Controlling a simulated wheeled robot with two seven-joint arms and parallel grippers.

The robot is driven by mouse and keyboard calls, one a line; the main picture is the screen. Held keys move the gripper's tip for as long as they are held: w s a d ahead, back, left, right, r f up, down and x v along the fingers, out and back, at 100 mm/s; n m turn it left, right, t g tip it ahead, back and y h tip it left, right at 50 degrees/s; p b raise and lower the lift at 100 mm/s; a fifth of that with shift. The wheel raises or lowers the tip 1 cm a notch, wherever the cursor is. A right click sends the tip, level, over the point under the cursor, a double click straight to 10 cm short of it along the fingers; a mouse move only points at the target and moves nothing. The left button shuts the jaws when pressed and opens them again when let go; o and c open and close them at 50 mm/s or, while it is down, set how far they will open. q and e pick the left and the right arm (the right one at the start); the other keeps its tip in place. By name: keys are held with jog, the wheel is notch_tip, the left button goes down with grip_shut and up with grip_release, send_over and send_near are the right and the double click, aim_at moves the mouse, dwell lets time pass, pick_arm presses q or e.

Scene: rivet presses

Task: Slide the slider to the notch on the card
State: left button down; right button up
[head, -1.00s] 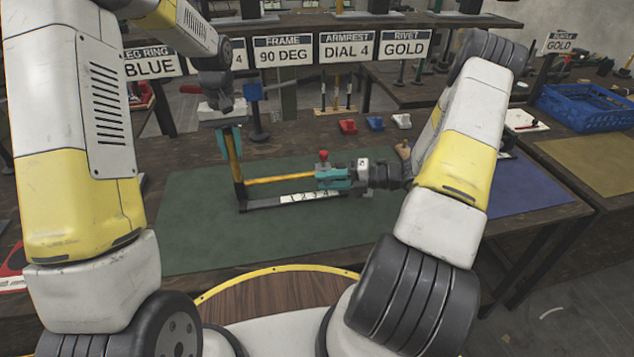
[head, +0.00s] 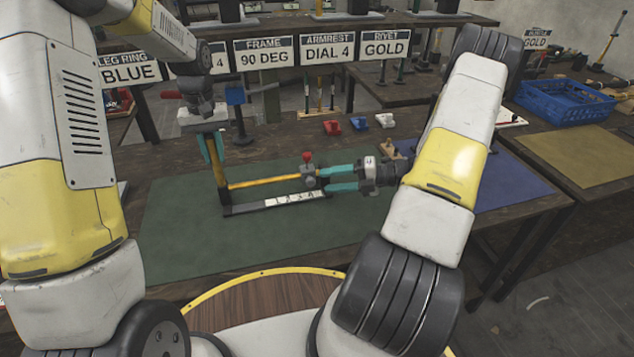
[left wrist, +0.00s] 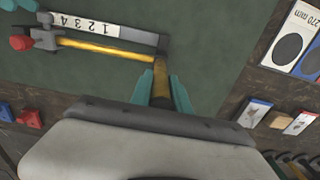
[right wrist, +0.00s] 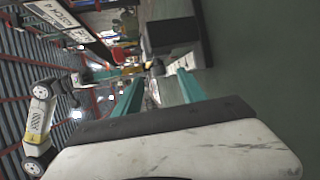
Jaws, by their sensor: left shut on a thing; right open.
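A yellow rod (head: 262,181) runs sideways from an upright post (head: 219,172) above a black bar with a white scale numbered 1 to 4 (head: 295,198). The grey slider (head: 309,173) with a red knob sits on the rod near the 4 end; in the left wrist view the slider (left wrist: 44,38) is just beyond the 4. The ARMREST card (head: 327,50) reads DIAL 4. My left gripper (head: 212,147) is shut on the upright post. My right gripper (head: 335,178) is open, its fingers just right of the slider; exact contact is unclear.
A green mat (head: 180,230) lies under the fixture, with free room in front. Red, blue and white small blocks (head: 358,123) stand behind. Other cards (head: 264,51) hang from the shelf. A blue crate (head: 565,100) is at right.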

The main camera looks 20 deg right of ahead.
jog(key=v, duration=0.6)
jog(key=shift+d, duration=0.15)
